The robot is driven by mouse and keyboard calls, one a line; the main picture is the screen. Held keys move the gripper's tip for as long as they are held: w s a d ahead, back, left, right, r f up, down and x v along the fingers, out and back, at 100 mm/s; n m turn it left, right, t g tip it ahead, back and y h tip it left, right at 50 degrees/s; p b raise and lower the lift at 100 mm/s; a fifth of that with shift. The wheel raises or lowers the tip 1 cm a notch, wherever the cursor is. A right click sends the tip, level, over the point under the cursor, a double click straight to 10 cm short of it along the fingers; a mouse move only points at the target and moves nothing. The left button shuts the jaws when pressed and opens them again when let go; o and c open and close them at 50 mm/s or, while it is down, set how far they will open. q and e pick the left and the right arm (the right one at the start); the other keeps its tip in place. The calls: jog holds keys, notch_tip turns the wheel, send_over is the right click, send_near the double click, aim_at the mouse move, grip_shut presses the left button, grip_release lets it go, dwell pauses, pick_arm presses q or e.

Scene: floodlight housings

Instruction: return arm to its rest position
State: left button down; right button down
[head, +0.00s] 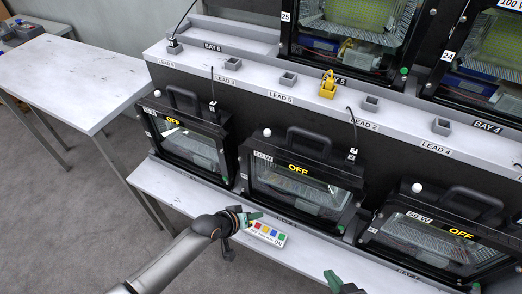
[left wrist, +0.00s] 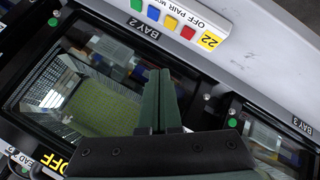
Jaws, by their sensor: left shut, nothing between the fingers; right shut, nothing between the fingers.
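My left gripper (head: 254,215) reaches in from the lower left, over the front edge of the lower bench. Its green fingers are together and empty in the left wrist view (left wrist: 162,98). A white remote with coloured buttons (head: 265,233) lies on the bench just beyond and right of the fingers; it also shows in the left wrist view (left wrist: 180,22). I cannot tell whether the fingers touch it. My right gripper (head: 333,280) shows only partly at the bottom edge, its green fingertips shut, with no object seen in it.
Three black floodlight housings reading OFF stand on the lower bench: left (head: 188,140), middle (head: 300,185) and right (head: 440,240). Above them a shelf (head: 210,62) carries small grey holders and a yellow plug (head: 327,84). A white side table (head: 65,80) stands left. Floor at lower left is clear.

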pick_arm(q)
jog(key=s+a+m+t+y, duration=0.1)
jog(key=s+a+y, duration=0.1)
jog(key=s+a, duration=0.4)
jog(key=s+a+r+m+t+y, duration=0.1)
jog(key=s+a, duration=0.6)
jog(key=s, duration=0.4)
jog(key=shift+s+r+m+t+y, duration=0.2)
jog(key=shift+s+m+t+y, duration=0.1)
jog(key=shift+y, duration=0.1)
